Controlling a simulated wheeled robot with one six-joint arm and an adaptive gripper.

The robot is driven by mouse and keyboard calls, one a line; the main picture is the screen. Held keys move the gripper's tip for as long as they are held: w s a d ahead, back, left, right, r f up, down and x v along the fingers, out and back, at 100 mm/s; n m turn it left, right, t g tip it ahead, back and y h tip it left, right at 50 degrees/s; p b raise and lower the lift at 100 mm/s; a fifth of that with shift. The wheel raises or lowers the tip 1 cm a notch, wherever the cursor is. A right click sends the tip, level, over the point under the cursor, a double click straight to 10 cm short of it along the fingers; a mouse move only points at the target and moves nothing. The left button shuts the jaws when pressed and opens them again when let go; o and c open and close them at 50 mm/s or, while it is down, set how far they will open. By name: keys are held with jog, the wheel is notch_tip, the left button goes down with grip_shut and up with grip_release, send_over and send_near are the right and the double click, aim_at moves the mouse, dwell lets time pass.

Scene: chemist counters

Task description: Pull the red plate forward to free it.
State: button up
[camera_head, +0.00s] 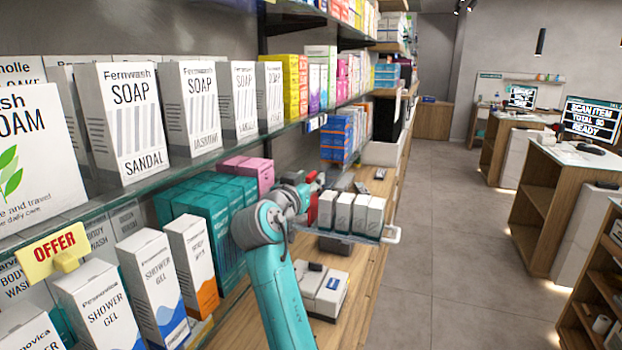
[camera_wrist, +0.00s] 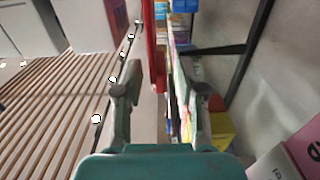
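The red plate (camera_head: 313,208) stands upright at the left end of a short row of white boxes (camera_head: 360,215) in the head view. In the wrist view the red plate (camera_wrist: 153,45) shows edge-on as a narrow upright strip, its lower end close to the space between my fingertips. My gripper (camera_wrist: 160,92) is open there, one finger on each side of the strip, with gaps on both sides. I cannot tell whether either finger touches it. In the head view my gripper is mostly hidden behind my teal wrist, at the left end of the row.
A wire-like holder (camera_head: 391,236) runs along the front of the row. Teal boxes (camera_head: 222,205) and a pink box (camera_head: 254,172) stand close on the left. A glass shelf (camera_head: 180,165) with soap boxes hangs above. White devices (camera_head: 322,291) lie on the wooden counter below. The aisle floor (camera_head: 455,230) is clear.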

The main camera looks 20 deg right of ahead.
aim_at(326, 194)
jog(key=shift+x, duration=0.8)
jog(key=shift+d, duration=0.1)
jog(key=shift+c, duration=0.2)
grip_shut()
jog(key=s+d, duration=0.2)
jog(key=d, duration=0.1)
jog(key=shift+s, duration=0.15)
jog(key=shift+o, duration=0.2)
grip_release()
